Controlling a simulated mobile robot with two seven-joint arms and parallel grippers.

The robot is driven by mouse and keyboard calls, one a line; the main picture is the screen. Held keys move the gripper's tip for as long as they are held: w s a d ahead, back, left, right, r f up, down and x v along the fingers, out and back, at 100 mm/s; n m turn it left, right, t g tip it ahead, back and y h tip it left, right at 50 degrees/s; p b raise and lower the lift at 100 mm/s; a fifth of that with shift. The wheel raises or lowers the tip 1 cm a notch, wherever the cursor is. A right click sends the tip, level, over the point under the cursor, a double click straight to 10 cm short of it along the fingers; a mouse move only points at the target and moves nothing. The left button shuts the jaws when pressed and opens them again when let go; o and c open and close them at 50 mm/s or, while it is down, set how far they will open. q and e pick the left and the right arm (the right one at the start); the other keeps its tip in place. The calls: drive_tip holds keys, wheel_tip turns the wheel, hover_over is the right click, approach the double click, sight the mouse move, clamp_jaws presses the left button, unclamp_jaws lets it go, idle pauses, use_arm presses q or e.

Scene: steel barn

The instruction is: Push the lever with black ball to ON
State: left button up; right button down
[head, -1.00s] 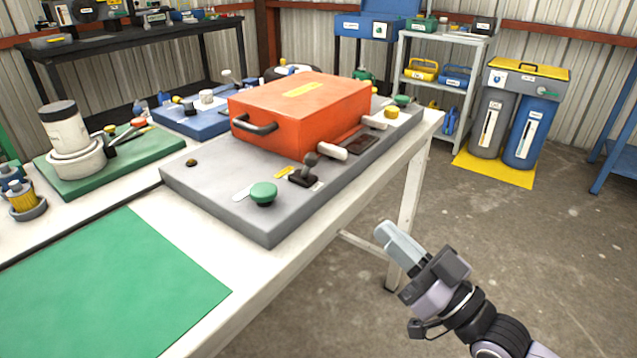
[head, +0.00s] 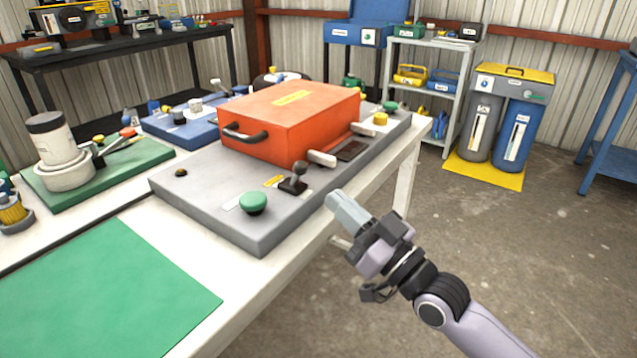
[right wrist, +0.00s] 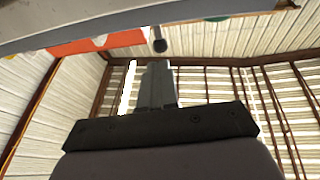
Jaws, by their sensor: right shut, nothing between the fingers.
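The lever with the black ball (head: 299,168) stands on a small dark base on the grey panel (head: 200,205), in front of the orange box. A small yellow label lies beside its base; its lettering is too small to read. The dark ball also shows in the right wrist view (right wrist: 160,45), just beyond my fingertips. My right gripper (head: 334,199) is shut and empty, off the panel's front edge, to the right of and nearer than the lever. It appears apart from it. My left gripper is out of view.
The orange box (head: 290,118) with a black handle sits behind the lever. A green knob (head: 253,202) is left of the lever. A white handle (head: 322,159) and a yellow knob (head: 380,118) are to its right.

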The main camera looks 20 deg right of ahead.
sight(305, 172)
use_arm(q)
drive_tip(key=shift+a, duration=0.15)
use_arm(e)
drive_tip(key=shift+x, duration=2.75)
